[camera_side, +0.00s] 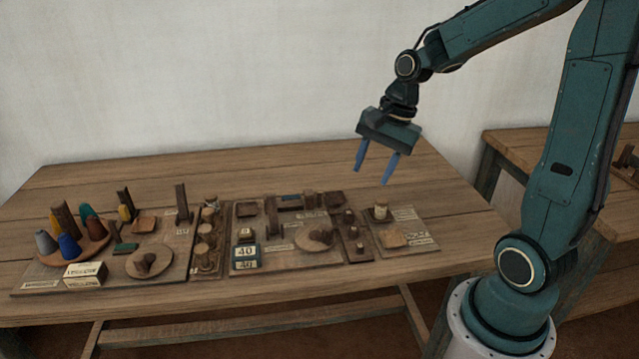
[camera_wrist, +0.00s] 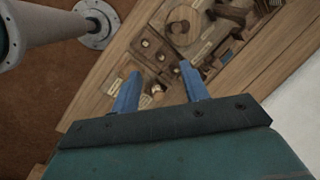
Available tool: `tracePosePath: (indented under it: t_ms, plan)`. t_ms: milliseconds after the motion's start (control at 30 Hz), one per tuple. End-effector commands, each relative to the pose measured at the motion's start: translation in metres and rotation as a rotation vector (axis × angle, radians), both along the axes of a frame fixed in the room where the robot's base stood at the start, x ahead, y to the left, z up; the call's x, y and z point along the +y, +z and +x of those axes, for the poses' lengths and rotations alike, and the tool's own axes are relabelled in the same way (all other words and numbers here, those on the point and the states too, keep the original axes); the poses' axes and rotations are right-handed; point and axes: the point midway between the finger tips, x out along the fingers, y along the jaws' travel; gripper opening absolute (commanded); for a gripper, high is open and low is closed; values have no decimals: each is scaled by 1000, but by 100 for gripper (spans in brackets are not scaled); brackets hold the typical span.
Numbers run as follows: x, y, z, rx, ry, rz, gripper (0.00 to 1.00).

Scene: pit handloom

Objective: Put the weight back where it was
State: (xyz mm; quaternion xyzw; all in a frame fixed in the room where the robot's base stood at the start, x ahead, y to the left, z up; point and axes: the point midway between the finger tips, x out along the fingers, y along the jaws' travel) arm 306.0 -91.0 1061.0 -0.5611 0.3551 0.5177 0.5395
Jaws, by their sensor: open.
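My gripper (camera_side: 371,177) is open and empty, raised above the back right part of the table, fingers pointing down. Its blue fingers also show in the wrist view (camera_wrist: 159,70), apart with nothing clamped between them. Small dark knobbed pieces that look like weights (camera_side: 349,217) stand on a narrow wooden board (camera_side: 353,256) right of centre. Similar small round pieces (camera_wrist: 145,43) show beyond the fingers in the wrist view. Another dark piece sits on a round wooden disc (camera_side: 311,243) to their left. I cannot tell which one the task's weight is.
A pale-topped jar (camera_side: 381,211) and a flat tan piece (camera_side: 392,238) lie on the rightmost board. A "40" display block (camera_side: 245,254) stands at centre. Coloured cones (camera_side: 68,246) crowd a round tray at left. The table's back strip and right end are clear.

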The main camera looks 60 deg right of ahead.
Motion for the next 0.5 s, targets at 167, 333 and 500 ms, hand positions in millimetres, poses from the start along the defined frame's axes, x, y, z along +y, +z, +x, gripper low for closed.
tracePosePath:
  t_ms: [167, 333, 500]
  plan:
    - [29, 28, -19, -76, 267, -125, 45]
    - [51, 49, -41, -143, 511, -240, 45]
    - [68, 64, -67, -205, 749, -352, 45]
